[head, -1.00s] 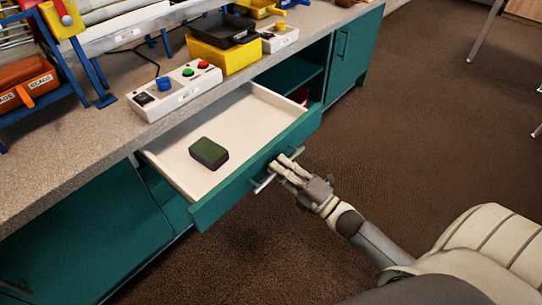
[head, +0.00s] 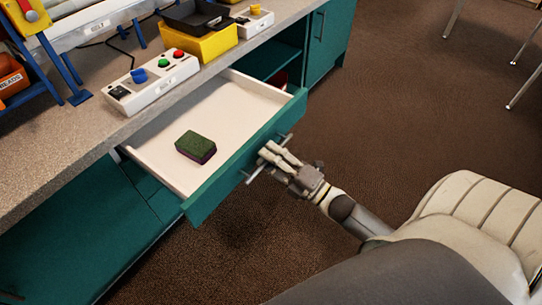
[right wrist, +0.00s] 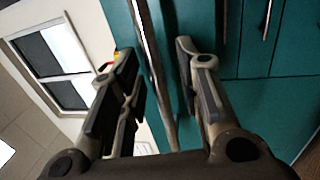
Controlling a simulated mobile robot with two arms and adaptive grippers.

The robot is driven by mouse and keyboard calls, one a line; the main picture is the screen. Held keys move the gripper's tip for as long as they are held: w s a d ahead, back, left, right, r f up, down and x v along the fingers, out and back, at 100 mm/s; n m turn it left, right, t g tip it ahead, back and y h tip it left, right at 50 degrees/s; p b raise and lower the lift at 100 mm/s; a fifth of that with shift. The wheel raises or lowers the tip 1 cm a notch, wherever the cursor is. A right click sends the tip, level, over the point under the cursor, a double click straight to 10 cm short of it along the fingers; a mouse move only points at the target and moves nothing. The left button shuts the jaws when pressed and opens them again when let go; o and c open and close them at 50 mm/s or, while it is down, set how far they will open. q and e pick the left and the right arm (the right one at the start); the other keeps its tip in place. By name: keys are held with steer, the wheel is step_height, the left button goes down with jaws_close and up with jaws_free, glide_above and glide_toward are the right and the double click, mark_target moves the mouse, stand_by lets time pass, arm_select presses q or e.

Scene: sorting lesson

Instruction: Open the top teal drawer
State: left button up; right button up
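The top teal drawer (head: 240,150) is pulled well out from under the counter, its pale inside showing. A green and purple block (head: 195,148) lies in it. A silver bar handle (head: 252,177) runs along the drawer front and also shows in the right wrist view (right wrist: 143,25). My right gripper (head: 270,152) is at the handle's middle. In the right wrist view its fingers (right wrist: 155,52) are apart, one on each side of the bar, with gaps showing. My left gripper is not in view.
The counter (head: 50,155) holds a white button panel (head: 150,82), a yellow box (head: 205,45) with a black tray, and a blue rack. Teal cabinets (head: 75,240) flank the drawer. Brown carpet (head: 420,110) is clear; chair or table legs stand at upper right.

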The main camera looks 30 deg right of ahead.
steer(key=v, duration=1.2)
stand_by(0.5)
